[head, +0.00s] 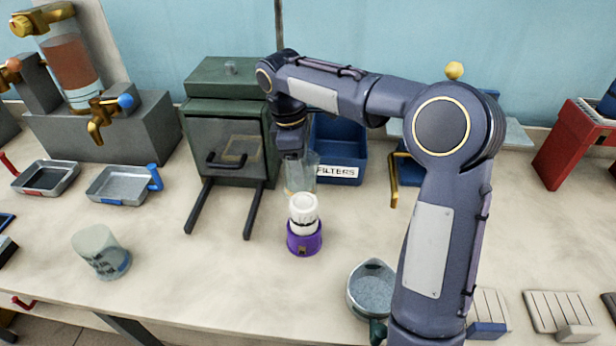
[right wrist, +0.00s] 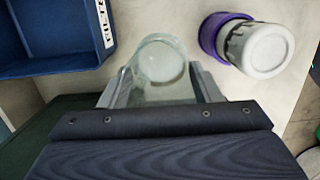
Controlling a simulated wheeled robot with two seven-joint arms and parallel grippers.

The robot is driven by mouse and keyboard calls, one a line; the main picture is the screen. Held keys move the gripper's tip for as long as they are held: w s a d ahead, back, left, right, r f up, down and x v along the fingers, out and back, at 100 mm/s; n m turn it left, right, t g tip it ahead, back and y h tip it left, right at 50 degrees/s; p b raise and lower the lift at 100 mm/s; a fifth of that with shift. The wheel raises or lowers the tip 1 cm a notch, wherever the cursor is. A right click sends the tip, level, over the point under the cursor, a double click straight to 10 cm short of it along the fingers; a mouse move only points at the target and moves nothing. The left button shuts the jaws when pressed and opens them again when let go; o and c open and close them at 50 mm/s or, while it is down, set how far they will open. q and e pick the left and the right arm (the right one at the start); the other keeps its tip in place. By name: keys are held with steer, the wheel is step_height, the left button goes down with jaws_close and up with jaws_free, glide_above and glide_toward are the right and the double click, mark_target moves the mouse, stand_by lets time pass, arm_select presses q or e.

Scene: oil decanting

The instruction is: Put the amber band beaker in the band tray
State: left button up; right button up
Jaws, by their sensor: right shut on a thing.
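A second, cloudy beaker with a bluish lower part (head: 101,252) is at the front left of the bench. Two shallow metal trays lie at the left: one with red marks (head: 46,190) and one with a blue handle (head: 120,199). I cannot tell which is the band tray. My left gripper is out of view.
A white-capped item in a purple base (head: 304,240) stands just in front of the held beaker. A blue FILTERS bin (head: 345,150) is behind it, the green cabinet (head: 228,85) to its left. A metal jug (head: 372,285) is near the front edge.

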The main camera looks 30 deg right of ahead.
mark_target(308, 177)
steer(key=shift+w+d+f, duration=0.1)
steer(key=shift+d+f, duration=0.65)
steer(key=shift+f, duration=0.15)
steer(key=f, duration=0.3)
steer(key=shift+d+f, duration=0.25)
steer(key=shift+f, duration=0.1)
steer(key=o, duration=1.3)
steer(key=shift+c, duration=0.2)
